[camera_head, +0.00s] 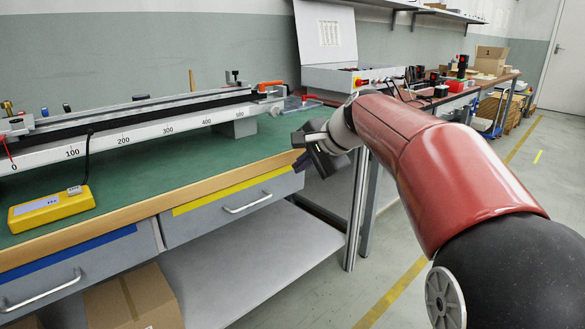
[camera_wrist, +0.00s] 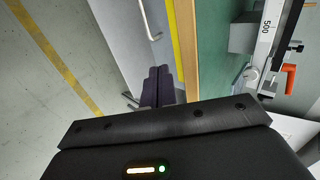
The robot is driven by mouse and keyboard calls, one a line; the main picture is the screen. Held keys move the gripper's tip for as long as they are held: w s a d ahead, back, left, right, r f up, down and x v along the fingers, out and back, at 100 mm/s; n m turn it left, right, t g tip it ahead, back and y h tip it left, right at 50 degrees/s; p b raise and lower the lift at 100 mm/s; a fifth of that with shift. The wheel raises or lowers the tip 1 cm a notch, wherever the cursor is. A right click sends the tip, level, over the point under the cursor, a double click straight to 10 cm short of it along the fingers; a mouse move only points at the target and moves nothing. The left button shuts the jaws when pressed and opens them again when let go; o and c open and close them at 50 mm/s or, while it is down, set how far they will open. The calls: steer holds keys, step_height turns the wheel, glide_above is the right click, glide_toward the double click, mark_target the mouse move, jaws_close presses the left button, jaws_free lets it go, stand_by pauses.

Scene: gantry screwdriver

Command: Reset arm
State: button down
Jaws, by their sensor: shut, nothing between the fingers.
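My arm reaches out from the lower right in the head view. My gripper (camera_head: 308,150) is at its end, beside the right end of the green-topped workbench (camera_head: 200,160), near the bench edge. In the wrist view my gripper's dark fingers (camera_wrist: 158,85) are closed together and empty. They point toward the drawer front and the wooden bench edge (camera_wrist: 190,60).
A long rail with a printed scale (camera_head: 150,131) lies on the bench. A yellow meter (camera_head: 52,208) stands at its left. An orange-handled clamp (camera_wrist: 290,78) is at the rail's right end. A grey control box (camera_head: 345,77) stands behind. Open floor (camera_head: 480,150) lies right.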

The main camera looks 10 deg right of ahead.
steer(key=s+d+f+n+h+p, duration=0.2)
steer(key=s+f+n, duration=0.1)
steer(key=s, duration=0.7)
steer(key=s+d+f+n+g+h+p, duration=0.1)
steer(key=s+d+f+n+p, duration=0.1)
steer(key=s, duration=0.9)
steer(key=s+d+f+n+g+h+p, duration=0.1)
steer(key=s+f+n, duration=0.3)
steer(key=s, duration=0.6)
steer(key=shift+s+d+n+h+p, duration=0.25)
steer(key=shift+d+n+h+p, duration=0.2)
steer(key=shift+n+h+p, duration=0.35)
